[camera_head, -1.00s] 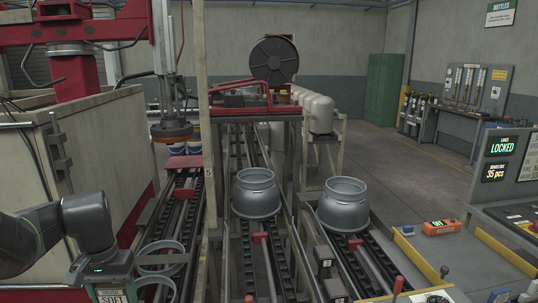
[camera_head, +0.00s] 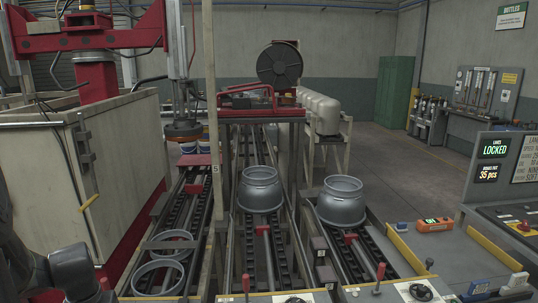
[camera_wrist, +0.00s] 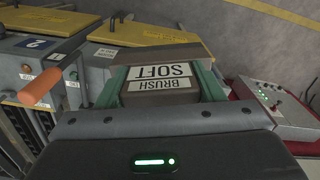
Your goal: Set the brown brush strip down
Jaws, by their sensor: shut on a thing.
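The brown brush strip (camera_wrist: 162,75) is in the wrist view, with white labels reading "BRUSH" and "SOFT" upside down. My gripper (camera_wrist: 163,84) is shut on it, with a green finger on each side. The strip's far part shows beyond the fingertips; its underside is hidden. I cannot tell whether it touches anything below. In the head view, only part of my dark arm shows at the bottom left, and the strip is not visible there.
In the wrist view, a grey unit with an orange handle (camera_wrist: 40,88) stands left, and a control box (camera_wrist: 282,108) stands right. In the head view, grey cylinders stand on conveyor lanes (camera_head: 260,190), (camera_head: 341,202). Open rings (camera_head: 158,277) lie on the left lane.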

